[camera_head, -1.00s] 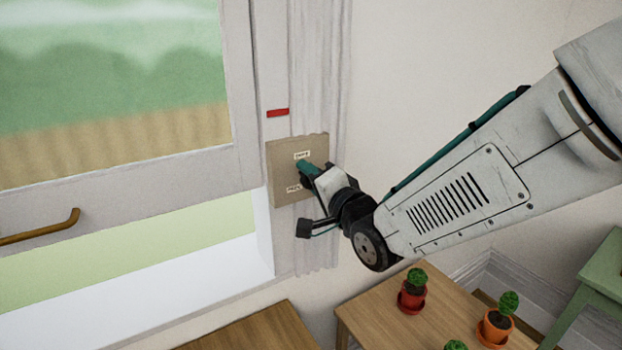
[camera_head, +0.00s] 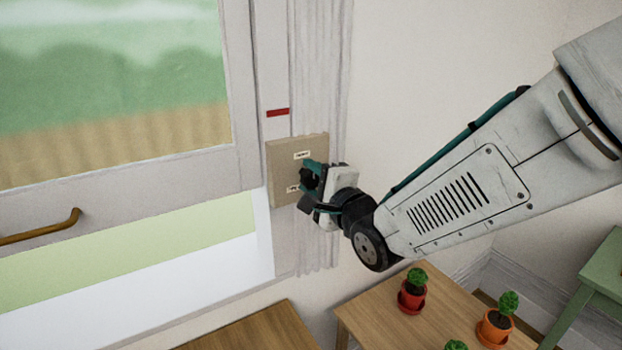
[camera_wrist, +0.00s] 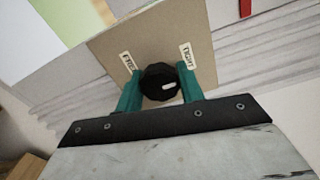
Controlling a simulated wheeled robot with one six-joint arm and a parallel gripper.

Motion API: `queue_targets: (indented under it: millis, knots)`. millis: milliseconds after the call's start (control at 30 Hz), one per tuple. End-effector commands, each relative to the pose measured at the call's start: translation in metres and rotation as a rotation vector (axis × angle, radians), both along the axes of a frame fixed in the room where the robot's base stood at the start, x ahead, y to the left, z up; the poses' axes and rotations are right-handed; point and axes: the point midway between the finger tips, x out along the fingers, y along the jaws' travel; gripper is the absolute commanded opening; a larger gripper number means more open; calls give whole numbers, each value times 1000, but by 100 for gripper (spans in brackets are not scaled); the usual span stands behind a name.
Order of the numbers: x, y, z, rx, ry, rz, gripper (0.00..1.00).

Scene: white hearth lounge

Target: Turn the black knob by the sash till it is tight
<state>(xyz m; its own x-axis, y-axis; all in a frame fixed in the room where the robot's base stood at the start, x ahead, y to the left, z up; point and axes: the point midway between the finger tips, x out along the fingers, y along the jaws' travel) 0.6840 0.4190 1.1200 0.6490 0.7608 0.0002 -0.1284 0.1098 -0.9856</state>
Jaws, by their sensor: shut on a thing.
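The black knob (camera_wrist: 157,77) sits on a tan plate (camera_wrist: 148,38) on the wall beside the window sash (camera_head: 130,180). The plate also shows in the head view (camera_head: 284,155). A short white mark on the knob points right in the wrist view. The plate has a label reading TIGHT (camera_wrist: 186,55) at upper right and one reading FREE (camera_wrist: 127,62) at left. My gripper (camera_wrist: 159,83) is shut on the knob, one teal finger on each side. In the head view my gripper (camera_head: 309,182) hides most of the knob.
A red mark (camera_head: 277,112) is on the frame above the plate. The sash has a brass handle (camera_head: 42,228). A wooden table (camera_head: 380,318) with several small potted plants stands below my arm. A green table (camera_head: 603,268) is at the right.

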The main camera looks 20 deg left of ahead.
Motion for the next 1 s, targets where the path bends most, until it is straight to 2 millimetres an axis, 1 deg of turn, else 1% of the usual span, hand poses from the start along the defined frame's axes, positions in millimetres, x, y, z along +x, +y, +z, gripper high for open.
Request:
queue_targets:
  millis: [367,400,433,467,767,867,1000]
  knots:
    - [0,-1,-1,1,5,-3,15]
    - [0,-1,-1,1,5,-3,49]
    - [0,-1,-1,1,5,-2,57]
    - [0,-1,-1,1,5,-2,59]
    - [-2,-2,0,2,2,0,59]
    - [-8,-9,0,2,2,-1,59]
    - [-23,-28,0,0,4,-1,59]
